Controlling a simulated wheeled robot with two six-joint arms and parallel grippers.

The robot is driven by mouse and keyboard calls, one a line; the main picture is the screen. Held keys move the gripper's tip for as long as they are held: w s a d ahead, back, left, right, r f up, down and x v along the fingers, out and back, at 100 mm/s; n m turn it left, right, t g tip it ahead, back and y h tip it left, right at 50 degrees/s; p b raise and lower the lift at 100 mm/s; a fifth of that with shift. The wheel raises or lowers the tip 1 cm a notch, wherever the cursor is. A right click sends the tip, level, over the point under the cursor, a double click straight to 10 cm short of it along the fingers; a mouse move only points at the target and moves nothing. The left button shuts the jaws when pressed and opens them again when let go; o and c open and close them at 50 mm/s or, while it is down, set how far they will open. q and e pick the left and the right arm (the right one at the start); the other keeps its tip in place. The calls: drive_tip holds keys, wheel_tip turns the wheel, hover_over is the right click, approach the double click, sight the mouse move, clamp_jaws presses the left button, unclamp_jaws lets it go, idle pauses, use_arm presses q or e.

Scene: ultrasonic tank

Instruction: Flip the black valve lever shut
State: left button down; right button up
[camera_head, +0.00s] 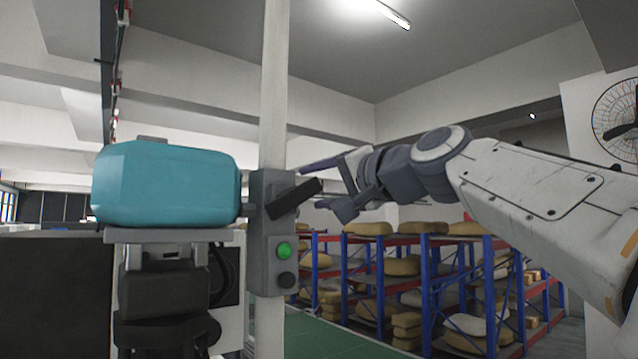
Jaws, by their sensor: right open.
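The black valve lever (290,199) sticks out from a grey control box (263,235) on a pale vertical post. It slants up and to the right from the box. My right gripper (318,187) comes in from the right, open, with its fingers pointing left towards the lever. In this view the lever's free end shows between the two fingertips. I cannot tell whether either finger touches it. I do not make out my left gripper.
A green button (284,250) and a black knob (287,280) sit below the lever. A teal rounded block (165,185) stands close on the left. Blue and red shelving (430,255) with tan sacks is behind. A wall fan (615,115) is at far right.

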clamp_jaws()
drive_tip(key=shift+m, duration=0.3)
drive_tip(key=shift+d+f+m, duration=0.15)
drive_tip(key=shift+f+m, duration=0.3)
drive_tip(key=shift+m, duration=0.65)
drive_tip(key=shift+w+f+m, duration=0.1)
drive_tip(key=shift+f+m, duration=0.15)
drive_tip(key=shift+m, duration=0.55)
drive_tip(key=shift+f+m, duration=0.2)
drive_tip(key=shift+m, duration=0.6)
unclamp_jaws()
